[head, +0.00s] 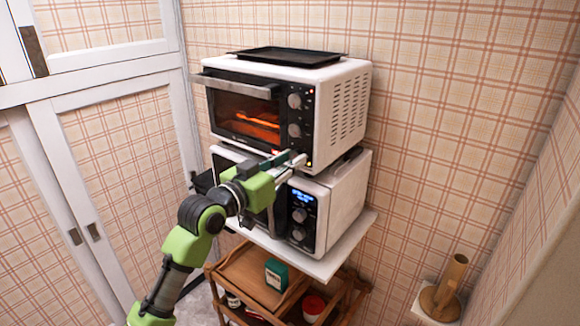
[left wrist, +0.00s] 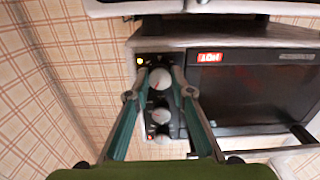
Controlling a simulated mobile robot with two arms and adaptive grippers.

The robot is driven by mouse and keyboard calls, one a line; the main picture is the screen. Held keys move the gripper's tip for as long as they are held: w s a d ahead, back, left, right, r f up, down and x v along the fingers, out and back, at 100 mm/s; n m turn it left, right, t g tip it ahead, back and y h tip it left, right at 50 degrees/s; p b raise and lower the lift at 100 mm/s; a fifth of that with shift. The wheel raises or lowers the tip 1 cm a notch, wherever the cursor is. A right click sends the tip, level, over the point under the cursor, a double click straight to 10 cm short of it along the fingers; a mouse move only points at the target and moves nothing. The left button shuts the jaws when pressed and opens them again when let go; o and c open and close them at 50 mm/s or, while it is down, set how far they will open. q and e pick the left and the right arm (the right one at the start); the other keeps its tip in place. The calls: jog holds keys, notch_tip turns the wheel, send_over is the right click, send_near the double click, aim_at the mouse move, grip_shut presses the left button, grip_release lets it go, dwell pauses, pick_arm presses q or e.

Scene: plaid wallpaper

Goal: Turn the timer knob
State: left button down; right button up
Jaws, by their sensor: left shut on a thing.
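The white toaster oven (head: 340,105) with a black front stands on top of another white appliance. Its front has a column of round knobs; the upper knob (head: 294,100) and middle knob (head: 294,130) show in the head view. My left gripper (head: 297,159) is at the lowest knob and hides it there. The left wrist view, upside down, shows this timer knob (left wrist: 160,79) between the two fingertips of my left gripper (left wrist: 159,73), which is shut on it. A yellow light (left wrist: 140,61) glows beside the knob. My right gripper is not in view.
The oven door (head: 246,115) is closed, with an orange glow inside; a red HOT label (left wrist: 210,57) is lit. A black tray (head: 287,56) lies on top. White cabinet doors (head: 120,140) are at left.

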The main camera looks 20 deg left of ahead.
pick_arm(q)
jog(key=m, duration=0.5)
jog(key=shift+a+m+b, duration=0.1)
jog(key=shift+m+b, duration=0.2)
jog(key=shift+b, duration=0.05)
jog(key=m, duration=0.5)
jog(key=shift+m+p, duration=0.3)
jog(key=shift+p, duration=0.1)
jog(key=c, duration=1.8)
grip_release()
jog(key=v, duration=1.2)
